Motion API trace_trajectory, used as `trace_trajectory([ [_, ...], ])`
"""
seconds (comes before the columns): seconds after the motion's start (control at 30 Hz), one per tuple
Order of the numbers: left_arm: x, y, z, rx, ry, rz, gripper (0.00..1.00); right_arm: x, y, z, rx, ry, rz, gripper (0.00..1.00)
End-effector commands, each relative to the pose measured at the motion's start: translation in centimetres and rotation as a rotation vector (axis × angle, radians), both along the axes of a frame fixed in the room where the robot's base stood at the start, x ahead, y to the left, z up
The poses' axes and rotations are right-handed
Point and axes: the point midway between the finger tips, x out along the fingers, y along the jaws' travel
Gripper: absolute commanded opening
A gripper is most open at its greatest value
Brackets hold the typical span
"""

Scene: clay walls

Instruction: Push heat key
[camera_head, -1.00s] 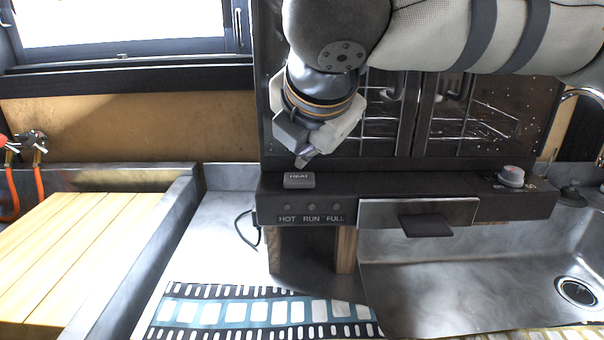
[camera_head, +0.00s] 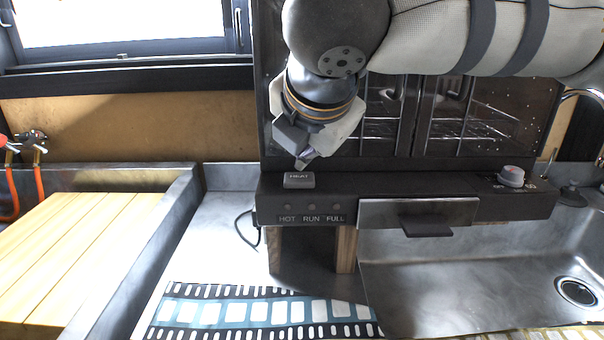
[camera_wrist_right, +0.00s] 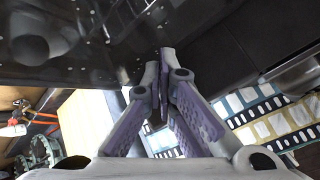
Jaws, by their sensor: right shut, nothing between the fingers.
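The heat key (camera_head: 299,180) is a small grey block marked HEAT on the left end of the dark machine's front ledge. My right gripper (camera_head: 303,163) is shut and empty, pointing down just above and behind the key. A small gap seems to show between the fingertips and the key's top, though I cannot tell for sure whether they touch. In the right wrist view the closed fingers (camera_wrist_right: 165,60) meet at their tips, and the key does not show there. My left gripper is not in view.
The machine's ledge (camera_head: 400,190) carries HOT, RUN and FULL lights (camera_head: 312,208), a knob (camera_head: 511,176) and a drawer handle (camera_head: 426,226). A glass-fronted cabinet stands behind my gripper. A sink (camera_head: 480,280) is right, a wooden board (camera_head: 70,250) left, a film-strip mat (camera_head: 260,310) in front.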

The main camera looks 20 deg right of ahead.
Motion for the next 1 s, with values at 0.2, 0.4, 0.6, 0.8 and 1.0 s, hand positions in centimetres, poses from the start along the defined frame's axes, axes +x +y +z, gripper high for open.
trace_trajectory([
  [0.2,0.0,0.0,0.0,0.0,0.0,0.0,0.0,0.01,0.0,-0.6,0.001,0.0,0.0,0.0],
  [0.4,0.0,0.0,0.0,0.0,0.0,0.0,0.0,0.01,-0.01,-0.61,0.0,0.0,0.0,0.0],
  [0.6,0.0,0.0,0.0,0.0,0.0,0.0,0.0,0.02,-0.02,-0.81,0.0,0.0,0.0,0.0],
  [0.8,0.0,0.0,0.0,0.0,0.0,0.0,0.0,0.02,-0.02,-1.06,0.0,0.0,0.0,0.0],
  [1.0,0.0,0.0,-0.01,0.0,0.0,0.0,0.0,0.01,-0.02,-1.22,0.0,0.0,0.0,0.0],
])
